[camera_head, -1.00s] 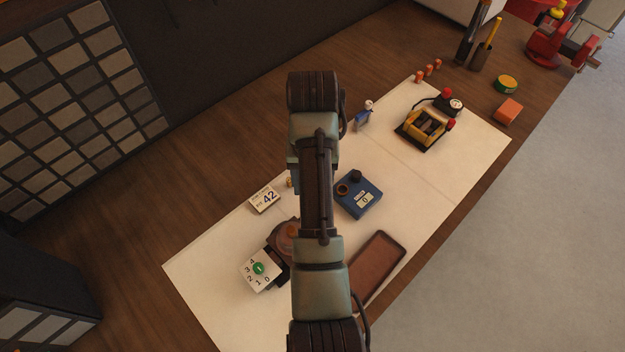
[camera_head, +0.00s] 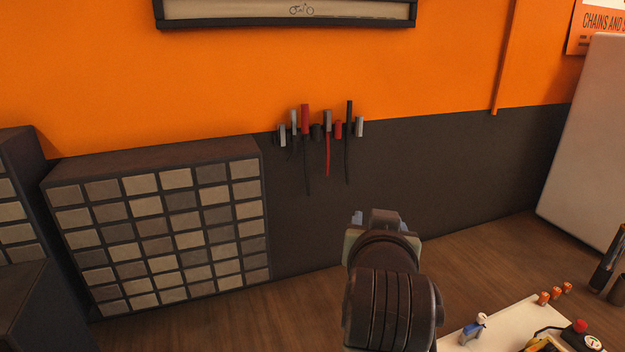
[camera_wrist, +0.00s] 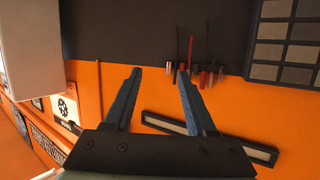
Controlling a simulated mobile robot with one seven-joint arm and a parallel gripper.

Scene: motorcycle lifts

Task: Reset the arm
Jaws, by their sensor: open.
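My gripper (camera_wrist: 160,100) shows in the wrist view with its two blue-grey fingers spread apart and nothing between them. Beyond the fingers are the orange and dark wall and a rack of hand tools (camera_wrist: 195,76), well away from the fingertips. In the head view my arm (camera_head: 390,300) rises at the lower middle in front of the dark wall. My gripper's fingers are mostly hidden behind the arm there.
The wooden bench (camera_head: 480,245) carries a white mat (camera_head: 450,338) at the lower right, with a small blue-and-white figure (camera_head: 473,329), several orange pieces (camera_head: 555,293) and a yellow-and-black device (camera_head: 555,342). A drawer cabinet (camera_head: 160,225) stands left. Space around the arm is free.

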